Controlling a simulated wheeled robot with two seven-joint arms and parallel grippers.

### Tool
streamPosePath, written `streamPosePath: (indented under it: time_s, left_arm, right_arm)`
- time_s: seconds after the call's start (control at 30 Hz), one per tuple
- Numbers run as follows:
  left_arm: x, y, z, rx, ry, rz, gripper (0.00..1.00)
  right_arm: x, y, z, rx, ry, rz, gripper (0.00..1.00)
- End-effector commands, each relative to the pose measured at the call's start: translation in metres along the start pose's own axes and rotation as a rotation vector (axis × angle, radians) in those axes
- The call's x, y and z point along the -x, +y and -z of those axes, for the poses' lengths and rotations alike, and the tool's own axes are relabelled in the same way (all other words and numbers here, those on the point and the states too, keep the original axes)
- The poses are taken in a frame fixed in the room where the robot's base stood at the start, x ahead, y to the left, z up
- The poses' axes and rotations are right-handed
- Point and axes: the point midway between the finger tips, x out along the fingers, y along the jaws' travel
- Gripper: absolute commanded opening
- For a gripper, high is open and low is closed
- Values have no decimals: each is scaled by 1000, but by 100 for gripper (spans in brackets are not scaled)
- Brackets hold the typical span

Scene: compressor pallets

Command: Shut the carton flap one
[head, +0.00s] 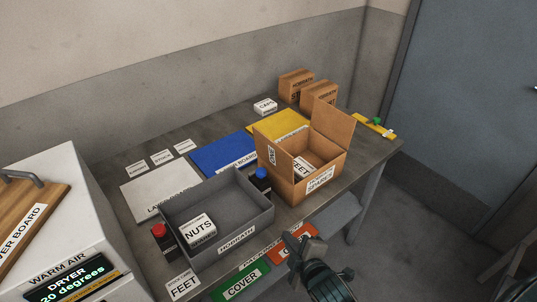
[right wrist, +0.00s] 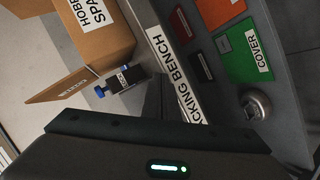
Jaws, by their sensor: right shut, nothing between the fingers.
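The brown carton (head: 318,180) stands open near the right front of the bench. One flap (head: 333,122) stands up at its back right. Another flap (head: 272,155) stands up on its left side, with a label I cannot read. A white box marked FEET lies inside the carton. The right wrist view shows part of the carton (right wrist: 105,45) and a flap (right wrist: 65,88) sticking out from it. My right gripper (head: 293,240) is shut and empty in front of the carton, near the bench's front edge, apart from the flaps. My left gripper is not in view.
A grey tray (head: 238,235) holding a NUTS box stands left of the carton. Small cartons (head: 318,95) and a yellow strip (head: 374,126) are behind.

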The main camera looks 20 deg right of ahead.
Motion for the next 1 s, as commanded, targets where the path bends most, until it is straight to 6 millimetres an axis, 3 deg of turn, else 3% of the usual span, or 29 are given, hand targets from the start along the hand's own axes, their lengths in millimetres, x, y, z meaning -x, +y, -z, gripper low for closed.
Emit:
streamPosePath:
  time_s: [0.27,0.5,0.63,1.0]
  left_arm:
    - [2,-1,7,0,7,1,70]
    - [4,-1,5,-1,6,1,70]
    - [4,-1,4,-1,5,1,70]
    - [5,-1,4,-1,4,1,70]
  right_arm:
    - [15,78,52,275,113,-222,0]
    - [42,140,100,539,176,-452,0]
    - [48,151,109,595,182,-500,0]
    - [48,152,110,597,182,-502,0]
